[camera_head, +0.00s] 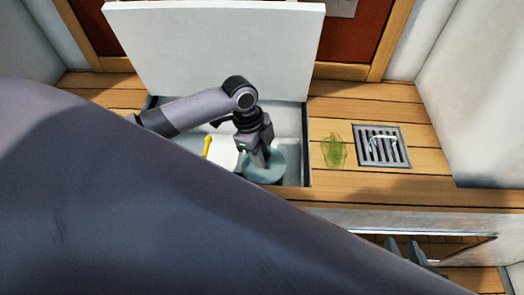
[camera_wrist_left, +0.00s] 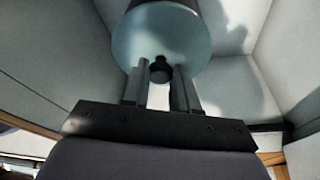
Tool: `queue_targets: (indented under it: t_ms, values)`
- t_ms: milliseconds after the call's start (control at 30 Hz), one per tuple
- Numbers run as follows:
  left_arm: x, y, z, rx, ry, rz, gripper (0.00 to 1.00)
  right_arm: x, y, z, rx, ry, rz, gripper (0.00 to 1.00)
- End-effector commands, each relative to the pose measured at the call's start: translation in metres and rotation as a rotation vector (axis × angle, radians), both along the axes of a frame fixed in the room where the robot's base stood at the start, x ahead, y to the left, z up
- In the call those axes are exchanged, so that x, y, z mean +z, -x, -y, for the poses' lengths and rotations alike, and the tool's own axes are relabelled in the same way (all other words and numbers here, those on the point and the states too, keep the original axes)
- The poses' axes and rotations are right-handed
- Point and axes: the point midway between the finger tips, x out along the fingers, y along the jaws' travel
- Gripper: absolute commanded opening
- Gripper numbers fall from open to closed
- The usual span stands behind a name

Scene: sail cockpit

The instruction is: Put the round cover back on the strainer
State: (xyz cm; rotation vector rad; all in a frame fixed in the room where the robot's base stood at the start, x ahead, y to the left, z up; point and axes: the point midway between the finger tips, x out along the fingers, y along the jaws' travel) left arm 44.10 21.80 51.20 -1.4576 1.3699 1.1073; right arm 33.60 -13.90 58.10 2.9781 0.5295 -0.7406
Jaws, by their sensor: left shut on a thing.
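The round cover (camera_head: 274,174) is a pale blue-green disc low inside the open locker. It also shows in the left wrist view (camera_wrist_left: 150,35), with a dark knob (camera_wrist_left: 160,70) at its middle. My left gripper (camera_head: 258,158) points down into the locker. Its fingers (camera_wrist_left: 160,88) are closed around the knob, at the cover. The strainer's body is not clearly visible under the cover, and I cannot tell whether the cover rests on it. My right gripper (camera_head: 405,250) is at the lower right, below the bench edge, its two fingers apart and empty.
The white locker lid (camera_head: 220,45) stands raised at the back. A yellow handle (camera_head: 207,147) is in the locker, left of my gripper. A green translucent item (camera_head: 334,150) and a metal grate (camera_head: 382,147) lie on the wooden bench to the right. My dark arm hides the lower left.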

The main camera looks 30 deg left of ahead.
Motion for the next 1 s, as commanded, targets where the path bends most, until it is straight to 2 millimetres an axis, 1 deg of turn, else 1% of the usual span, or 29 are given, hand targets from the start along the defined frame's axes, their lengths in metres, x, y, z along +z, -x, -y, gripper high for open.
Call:
queue_targets:
  t_ms: [533,1000]
  values:
    - [0.0001,-0.0001,0.0002,0.000,0.001,0.000,0.00,0.0007,0.0000,0.0000,0.001,0.001,-0.001,0.36]
    - [0.0005,-0.0001,0.0003,0.000,0.000,0.000,0.00,0.0086,0.0001,0.0000,0.001,0.001,-0.002,0.36]
